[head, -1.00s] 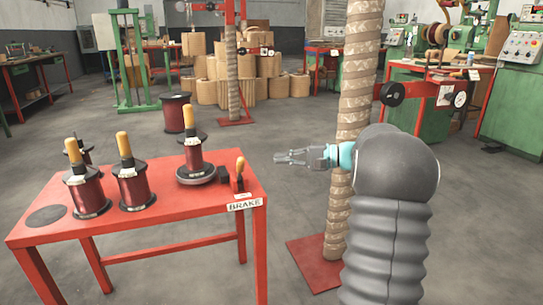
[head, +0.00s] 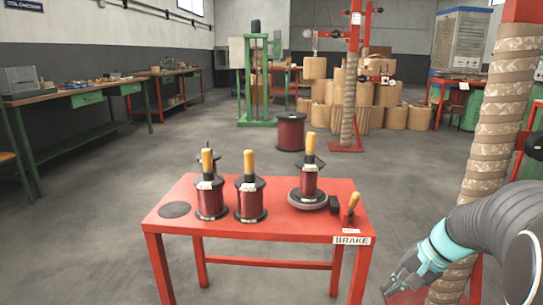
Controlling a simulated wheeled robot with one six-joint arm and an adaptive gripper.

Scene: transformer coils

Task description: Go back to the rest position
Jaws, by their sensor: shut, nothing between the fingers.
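My gripper (head: 402,280) is at the lower right of the head view, at the end of my arm. Its fingers are shut and empty, pointing down and to the left. It is apart from the red table (head: 270,219), to the right of it and in front of the wrapped column (head: 500,110).
Coils with wooden handles stand on the table: a left one (head: 209,198), a middle one (head: 250,200) and one on a round base (head: 309,184). A brake lever (head: 350,208) is at the right edge. Green workbenches (head: 75,95) line the left wall. Open floor lies left of the table.

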